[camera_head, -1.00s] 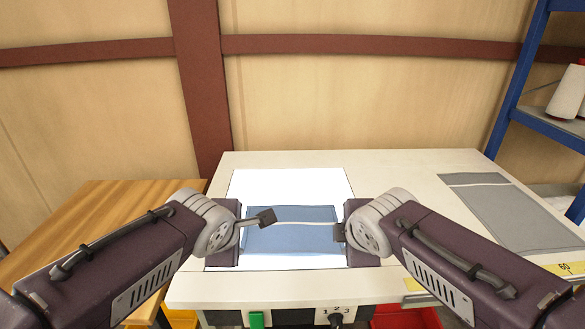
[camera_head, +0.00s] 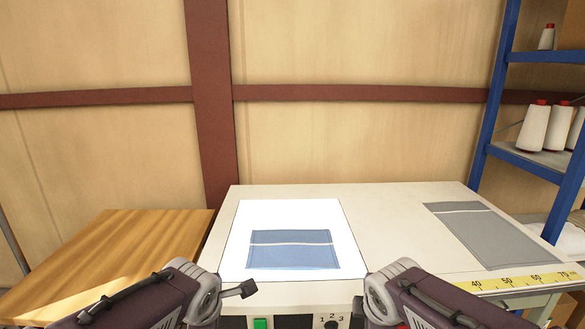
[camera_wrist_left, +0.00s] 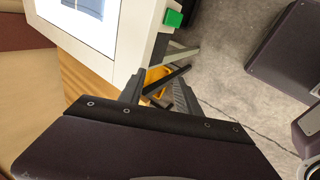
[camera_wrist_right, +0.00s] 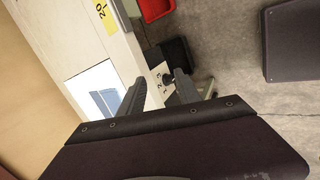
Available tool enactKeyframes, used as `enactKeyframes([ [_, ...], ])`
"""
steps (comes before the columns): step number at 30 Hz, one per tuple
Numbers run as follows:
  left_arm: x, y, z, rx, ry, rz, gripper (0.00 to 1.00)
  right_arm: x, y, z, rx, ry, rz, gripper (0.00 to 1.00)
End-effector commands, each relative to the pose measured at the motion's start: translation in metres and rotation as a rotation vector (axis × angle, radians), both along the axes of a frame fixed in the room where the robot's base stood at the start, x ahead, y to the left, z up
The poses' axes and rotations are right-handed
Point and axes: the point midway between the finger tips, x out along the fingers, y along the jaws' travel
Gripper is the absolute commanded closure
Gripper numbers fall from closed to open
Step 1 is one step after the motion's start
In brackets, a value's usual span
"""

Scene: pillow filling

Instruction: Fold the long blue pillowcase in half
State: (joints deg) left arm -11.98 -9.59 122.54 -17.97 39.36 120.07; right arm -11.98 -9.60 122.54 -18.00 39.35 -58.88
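The blue pillowcase (camera_head: 293,257) lies flat as a wide rectangle on the lit white panel (camera_head: 232,258), with a thin pale stripe across it. I cannot tell how many layers it has. My left gripper (camera_wrist_left: 158,76) is open and empty, off the front edge of the table. In the head view its finger (camera_head: 246,289) shows in front of the panel. My right gripper (camera_wrist_right: 160,77) is open and empty, also off the front edge; its fingers are hidden in the head view.
A grey pillowcase (camera_head: 490,237) lies flat on the right of the white table (camera_head: 400,240). A yellow ruler strip (camera_head: 520,281) runs along the front right edge. A wooden surface (camera_head: 110,255) stands at left. A blue shelf (camera_head: 525,162) with thread cones is at right.

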Motion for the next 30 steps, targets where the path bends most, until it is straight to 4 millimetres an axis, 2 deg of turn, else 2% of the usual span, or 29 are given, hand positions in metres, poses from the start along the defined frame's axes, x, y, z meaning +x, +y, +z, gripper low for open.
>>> enactKeyframes([
  [4, -0.022, 0.017, -0.047, 0.037, 0.137, -0.051, 0.6, -0.022, -0.017, -0.047, 0.063, 0.115, -0.15, 0.6],
  [8, -0.048, 0.026, -0.087, 0.088, 0.264, -0.212, 0.6, -0.049, -0.025, -0.087, 0.154, 0.207, -0.351, 0.6],
  [12, -0.081, 0.029, -0.123, 0.14, 0.383, -0.477, 0.6, -0.081, -0.029, -0.123, 0.259, 0.289, -0.618, 0.6],
  [15, -0.104, 0.027, -0.144, 0.181, 0.443, -0.731, 0.6, -0.104, -0.027, -0.144, 0.336, 0.331, -0.837, 0.6],
  [18, -0.12, 0.023, -0.157, 0.229, 0.461, -0.995, 0.6, -0.12, -0.023, -0.157, 0.399, 0.347, -1.027, 0.6],
  [22, -0.128, 0.018, -0.162, 0.306, 0.437, -1.29, 0.6, -0.128, -0.018, -0.163, 0.473, 0.333, -1.222, 0.6],
  [26, -0.124, 0.016, -0.163, 0.41, 0.394, -1.559, 0.6, -0.124, -0.016, -0.163, 0.537, 0.296, -1.373, 0.6],
  [27, -0.123, 0.016, -0.149, 0.43, 0.389, -1.612, 0.6, -0.123, -0.016, -0.149, 0.545, 0.291, -1.4, 0.6],
  [28, -0.123, 0.016, -0.131, 0.428, 0.389, -1.606, 0.6, -0.123, -0.016, -0.131, 0.544, 0.291, -1.396, 0.6],
  [30, -0.123, 0.016, -0.108, 0.427, 0.39, -1.605, 0.6, -0.123, -0.016, -0.108, 0.542, 0.292, -1.394, 0.6],
])
